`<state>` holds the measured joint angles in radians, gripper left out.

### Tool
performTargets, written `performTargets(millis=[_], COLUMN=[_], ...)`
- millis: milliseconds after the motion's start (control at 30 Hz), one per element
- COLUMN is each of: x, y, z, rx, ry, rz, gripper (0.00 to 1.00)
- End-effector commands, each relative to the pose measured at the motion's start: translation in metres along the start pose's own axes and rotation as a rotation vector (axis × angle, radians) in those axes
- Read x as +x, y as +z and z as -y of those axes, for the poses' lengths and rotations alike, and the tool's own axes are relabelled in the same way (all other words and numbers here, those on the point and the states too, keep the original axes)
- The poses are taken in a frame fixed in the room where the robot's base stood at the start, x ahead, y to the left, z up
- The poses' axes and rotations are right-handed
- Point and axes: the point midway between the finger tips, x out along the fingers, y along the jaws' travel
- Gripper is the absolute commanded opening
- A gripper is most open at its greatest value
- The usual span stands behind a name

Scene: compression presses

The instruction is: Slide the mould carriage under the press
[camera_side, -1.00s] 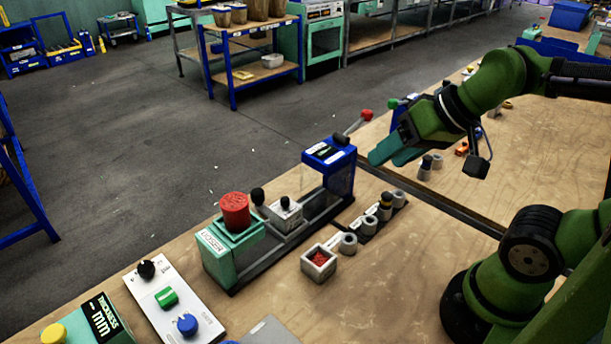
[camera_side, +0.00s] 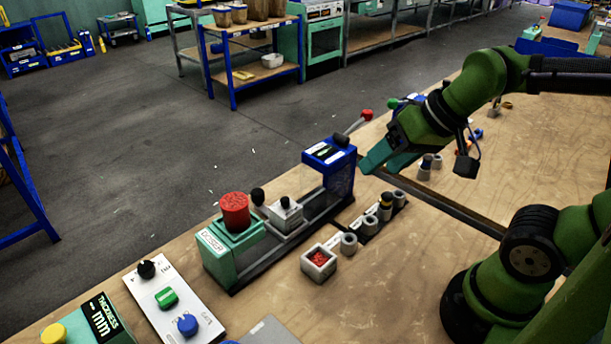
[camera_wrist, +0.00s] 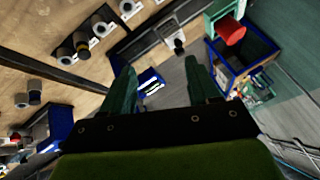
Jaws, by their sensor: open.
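The mould carriage (camera_side: 286,213), a light grey block with a dark knob, sits on the press rails between the green dosing stand (camera_side: 217,262) and the blue press head (camera_side: 330,153). It is outside the blue head, on the side toward the stand. A red cylinder (camera_side: 235,211) tops the stand. The press has a lever with a red knob (camera_side: 367,115). My gripper (camera_side: 368,163) is open and empty, just right of the blue press head in the side view. In the wrist view its two fingers (camera_wrist: 163,78) are spread, with the press head (camera_wrist: 150,84) showing between them.
A small box of red grains (camera_side: 318,263) and a row of grey cups (camera_side: 366,223) stand in front of the press. A panel with coloured knobs (camera_side: 172,305) lies at the lower left. Bare wooden bench lies toward my base.

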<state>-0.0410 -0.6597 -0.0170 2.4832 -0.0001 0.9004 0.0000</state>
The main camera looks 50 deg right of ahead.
Motion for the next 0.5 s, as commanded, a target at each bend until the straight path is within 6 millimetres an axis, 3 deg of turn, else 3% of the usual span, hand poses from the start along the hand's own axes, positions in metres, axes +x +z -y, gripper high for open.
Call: performTargets(millis=[167,500], x=[0.026,0.102], y=[-0.044,-0.141], z=[0.016,0.041], rx=[0.093,0.782], ry=[0.022,0.265], rz=[0.122,0.250], gripper=[0.60,0.60])
